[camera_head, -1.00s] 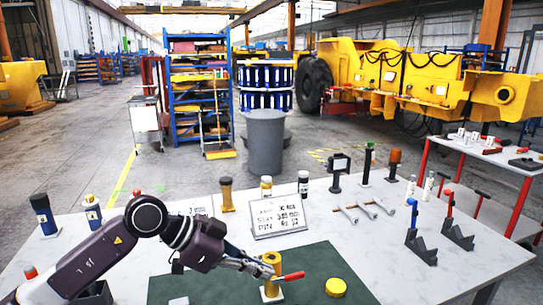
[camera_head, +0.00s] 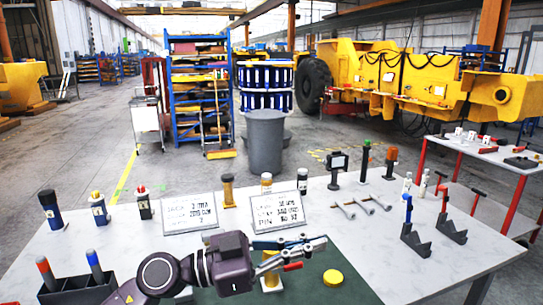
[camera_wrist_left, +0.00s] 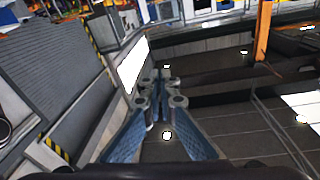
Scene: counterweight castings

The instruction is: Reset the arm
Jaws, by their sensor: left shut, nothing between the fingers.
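My left arm comes in from the lower left of the head view and reaches right over the green mat. My left gripper (camera_head: 322,243) is shut and empty. It points right and hides the top of a yellow post (camera_head: 271,276) on the mat. In the left wrist view my left gripper's fingers (camera_wrist_left: 160,85) come together with nothing held between them, and the floor lies beyond. My right gripper is not in view.
A red handle (camera_head: 293,266) shows beside the post, and a yellow disc (camera_head: 333,277) lies on the green mat (camera_head: 355,295). Two signs (camera_head: 277,213) stand behind my gripper. A dark box (camera_head: 75,291) holds upright tools at lower left. The table's right front (camera_head: 430,275) is clear.

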